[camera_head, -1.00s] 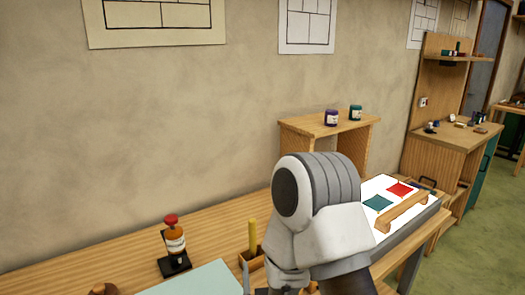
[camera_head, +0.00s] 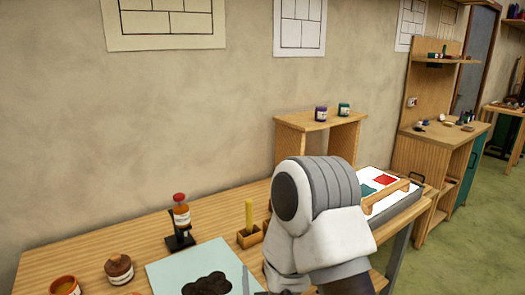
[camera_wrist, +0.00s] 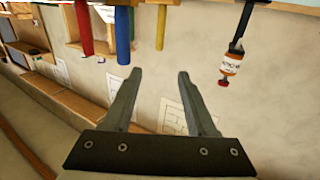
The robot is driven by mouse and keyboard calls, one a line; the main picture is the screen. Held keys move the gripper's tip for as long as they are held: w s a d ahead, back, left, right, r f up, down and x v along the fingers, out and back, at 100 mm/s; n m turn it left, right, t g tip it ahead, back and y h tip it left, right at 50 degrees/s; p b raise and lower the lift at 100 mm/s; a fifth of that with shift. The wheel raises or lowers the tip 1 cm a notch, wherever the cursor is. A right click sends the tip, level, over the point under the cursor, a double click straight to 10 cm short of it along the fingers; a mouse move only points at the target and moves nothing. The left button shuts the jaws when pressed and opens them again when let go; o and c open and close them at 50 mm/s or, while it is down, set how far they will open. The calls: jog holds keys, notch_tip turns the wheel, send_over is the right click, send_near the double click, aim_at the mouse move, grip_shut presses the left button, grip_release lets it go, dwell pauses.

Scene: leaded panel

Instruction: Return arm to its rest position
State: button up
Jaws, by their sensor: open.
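My gripper (camera_wrist: 160,95) shows in the wrist view with its two fingers apart and nothing between them. That view is turned over, with the wall and its pinned drawings beyond the fingers. In the head view my arm stands over the workbench (camera_head: 130,228), in front of the light box (camera_head: 405,205). The arm hides part of the light box and of the bench. My fingers cannot be made out clearly in the head view.
A bottle with a red cap (camera_head: 181,212) stands on the bench, and it also shows in the wrist view (camera_wrist: 231,65). A pale blue sheet (camera_head: 172,272) with a dark patch lies in front. A yellow-handled tool (camera_head: 249,214) stands in a wooden holder. A small shelf (camera_head: 305,127) bears two jars.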

jog(key=d+r+g, duration=0.6)
jog(key=r, duration=0.5)
jog(key=s+d+r+g, duration=0.2)
jog(key=s+d, duration=0.1)
jog(key=s, duration=0.4)
jog(key=s+d+r+m+g+h, duration=0.1)
jog(key=s+d+r+g, duration=0.1)
jog(key=s, duration=0.4)
jog(key=s+d+r+g+h, duration=0.1)
jog(key=s+d+r+g, duration=0.1)
jog(key=s+d, duration=0.2)
jog(key=s+p, duration=0.1)
jog(key=s, duration=0.2)
jog(key=shift+s, duration=0.75)
jog(key=shift+c, duration=0.3)
jog(key=shift+f, duration=0.1)
jog(key=shift+c, duration=0.3)
jog(key=shift+a, duration=0.1)
